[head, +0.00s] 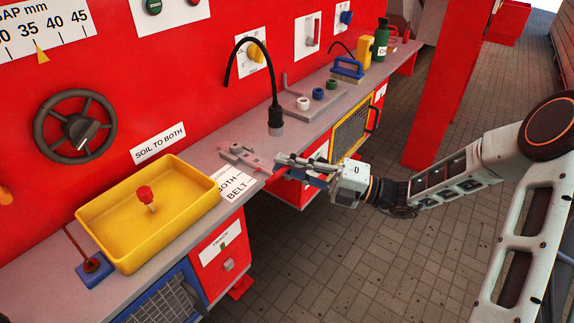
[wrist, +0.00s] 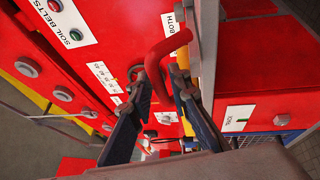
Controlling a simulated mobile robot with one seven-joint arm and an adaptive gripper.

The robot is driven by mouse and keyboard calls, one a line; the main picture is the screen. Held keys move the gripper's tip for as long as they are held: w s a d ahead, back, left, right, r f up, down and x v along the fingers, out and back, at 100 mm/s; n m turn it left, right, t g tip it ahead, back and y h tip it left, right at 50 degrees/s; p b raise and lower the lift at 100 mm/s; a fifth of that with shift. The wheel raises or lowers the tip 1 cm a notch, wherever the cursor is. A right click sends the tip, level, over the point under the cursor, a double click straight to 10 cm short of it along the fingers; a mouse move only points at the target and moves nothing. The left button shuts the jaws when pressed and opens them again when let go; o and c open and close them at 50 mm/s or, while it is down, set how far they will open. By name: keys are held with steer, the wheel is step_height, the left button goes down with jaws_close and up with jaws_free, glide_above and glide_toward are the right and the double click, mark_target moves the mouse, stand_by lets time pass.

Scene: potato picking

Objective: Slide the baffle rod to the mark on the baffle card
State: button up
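My gripper (head: 287,166) is at the front edge of the grey counter. In the wrist view its two dark fingers stand apart (wrist: 160,82). A red bent handle (wrist: 170,48) shows at the fingertips, partly between them; I cannot tell whether they touch it. It may be the end of the baffle rod, but the rest of the rod is not clear. A white card (head: 236,185) lettered BOTH and BELT lies on the counter left of my gripper, partly cut from reading. A grey bracket (head: 240,153) lies behind it. I cannot make out a mark on the card.
A yellow tray (head: 199,205) with a red-knobbed peg stands left on the counter. A black flexible lamp neck (head: 275,95) rises behind my gripper. Red cabinet fronts (head: 222,255) lie below the counter. Paved floor (head: 330,270) in front is clear.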

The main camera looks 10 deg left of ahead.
steer(key=shift+c, duration=0.5)
jaws_close()
steer(key=shift+w+a+r+p, duration=0.15)
steer(key=shift+w+a+p, duration=0.05)
steer(key=shift+a+p, duration=0.25)
steer(key=shift+w+a+r+p, duration=0.1)
steer(key=shift+w+a+p, duration=0.05)
steer(key=shift+a+p, duration=0.3)
steer(key=shift+w+a+f, duration=0.2)
steer(key=shift+a, duration=0.15)
steer(key=shift+o, duration=0.5)
jaws_free()
steer(key=shift+d, duration=0.1)
